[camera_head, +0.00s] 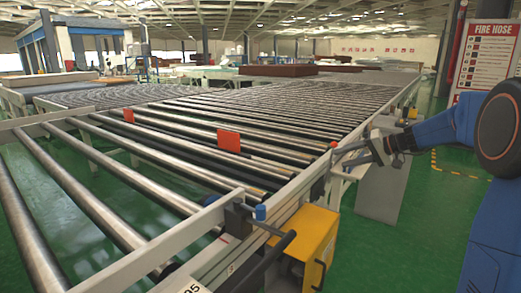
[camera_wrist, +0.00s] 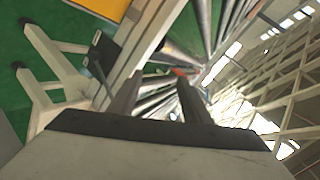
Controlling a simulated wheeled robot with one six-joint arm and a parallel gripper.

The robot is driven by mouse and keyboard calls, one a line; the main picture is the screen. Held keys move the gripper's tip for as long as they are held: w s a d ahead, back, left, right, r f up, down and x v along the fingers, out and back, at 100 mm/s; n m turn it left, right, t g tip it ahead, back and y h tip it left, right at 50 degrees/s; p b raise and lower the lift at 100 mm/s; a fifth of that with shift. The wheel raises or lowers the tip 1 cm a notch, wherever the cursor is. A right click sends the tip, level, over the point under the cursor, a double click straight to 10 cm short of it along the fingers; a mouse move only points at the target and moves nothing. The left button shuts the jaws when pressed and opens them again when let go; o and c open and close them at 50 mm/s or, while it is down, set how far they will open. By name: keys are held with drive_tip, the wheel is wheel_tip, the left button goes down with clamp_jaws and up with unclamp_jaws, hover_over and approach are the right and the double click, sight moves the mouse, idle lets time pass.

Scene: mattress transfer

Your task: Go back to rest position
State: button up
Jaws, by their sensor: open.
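My gripper (camera_head: 362,149) is at the right side of the head view, at the end of my blue arm, close to the side rail of the roller conveyor (camera_head: 313,196). Its two fingers point left, toward the rollers. In the wrist view my gripper (camera_wrist: 160,95) shows two dark fingers apart, with nothing between them but the conveyor beyond. I cannot tell whether the fingers touch the rail.
Orange-red plates (camera_head: 229,141) stand up between the rollers. A yellow box (camera_head: 307,250) hangs on the near rail. A red fire hose sign (camera_head: 487,55) stands at the right. Green floor (camera_head: 400,225) lies open beside the conveyor. Dark red slabs (camera_head: 278,70) lie far back.

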drive_tip(key=s+a+f+g+h, duration=0.1)
drive_tip(key=s+a, duration=0.2)
drive_tip(key=s, duration=0.5)
drive_tip(key=s+a+f+n+g+h, duration=0.1)
drive_tip(key=s+a+h, duration=0.1)
drive_tip(key=s, duration=0.6)
drive_tip(key=s+a+f+g+h, duration=0.1)
drive_tip(key=s+a, duration=0.2)
drive_tip(key=s, duration=0.5)
drive_tip(key=s+d+f+h, duration=0.1)
drive_tip(key=s+f+h, duration=0.1)
drive_tip(key=s, duration=0.6)
drive_tip(key=s+d+f+h, duration=0.2)
drive_tip(key=s+f, duration=0.2)
drive_tip(key=s, duration=0.4)
drive_tip(key=s+d+f+h, duration=0.2)
drive_tip(key=s+f, duration=0.2)
drive_tip(key=s, duration=0.4)
drive_tip(key=shift+d+n+t, duration=0.15)
drive_tip(key=shift+n+t, duration=0.15)
drive_tip(key=shift+t, duration=0.1)
